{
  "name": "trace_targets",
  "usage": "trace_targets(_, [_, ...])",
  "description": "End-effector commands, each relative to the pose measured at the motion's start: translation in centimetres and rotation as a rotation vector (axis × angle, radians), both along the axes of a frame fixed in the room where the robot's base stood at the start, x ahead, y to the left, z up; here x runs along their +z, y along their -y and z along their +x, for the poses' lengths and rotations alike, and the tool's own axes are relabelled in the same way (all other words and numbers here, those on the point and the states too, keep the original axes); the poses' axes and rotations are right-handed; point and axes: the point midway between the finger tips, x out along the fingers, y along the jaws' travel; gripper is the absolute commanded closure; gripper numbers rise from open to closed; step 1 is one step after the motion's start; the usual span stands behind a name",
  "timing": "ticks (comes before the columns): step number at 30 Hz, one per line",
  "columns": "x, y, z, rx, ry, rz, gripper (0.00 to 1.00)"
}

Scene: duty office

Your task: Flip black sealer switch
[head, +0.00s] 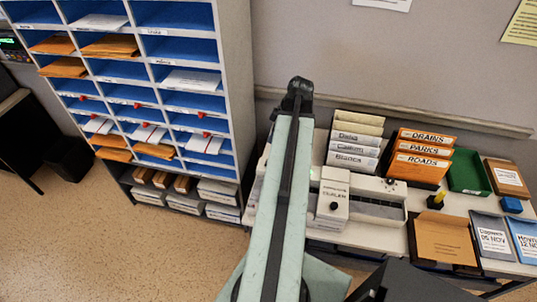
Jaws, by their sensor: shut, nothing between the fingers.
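A white machine (335,187) stands on the counter just right of my arm, with small lettering that looks like it ends in "-LER"; I take it for the sealer. A small round black part (333,206) sits low on its top face; it may be the switch, and its setting is too small to tell. A small green light shows at the machine's left side, close to my arm. My arm reaches up across the middle of the picture and hides part of the counter. My gripper is not visible.
A pigeonhole rack (237,80) with envelopes stands left. A wall closes off the back.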

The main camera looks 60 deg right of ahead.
Motion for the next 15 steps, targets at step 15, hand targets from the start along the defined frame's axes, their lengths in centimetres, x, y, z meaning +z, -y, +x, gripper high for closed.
trace_targets(15, [-2.4, 1.1, -1.3, 0.013, 0.02, -0.017, 1.0])
